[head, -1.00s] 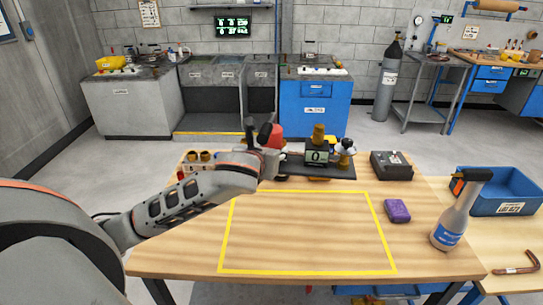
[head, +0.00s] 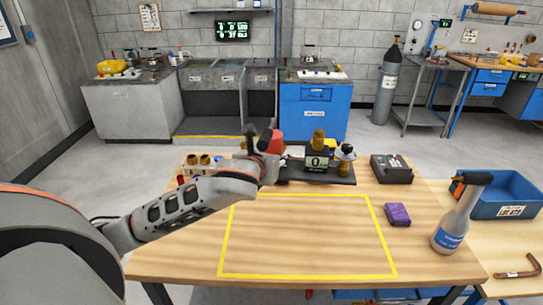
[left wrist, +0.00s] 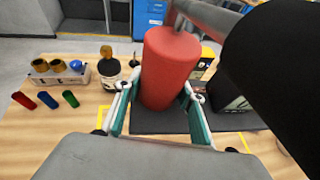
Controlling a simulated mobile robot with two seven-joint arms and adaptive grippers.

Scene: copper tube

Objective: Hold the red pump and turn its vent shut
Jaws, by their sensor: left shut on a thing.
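The red pump (head: 273,140) stands at the back of the wooden table in the head view, partly hidden by my left gripper (head: 268,158). In the left wrist view its red cylinder (left wrist: 168,75) is between the two green-sided fingers of my left gripper (left wrist: 155,112), which is shut on it. The pump looks upright over a dark mat (left wrist: 150,122). I cannot make out the vent. A grey bar and a large black shape cover the upper right of that view. My right gripper is not in view.
A dark stand with a display (head: 317,163) is right of the pump. A block with brass fittings (left wrist: 58,70) and several small coloured pieces lie left of it. A black box (head: 391,169), purple block (head: 397,213) and spray bottle (head: 453,228) are farther right. The yellow-outlined area (head: 305,235) is clear.

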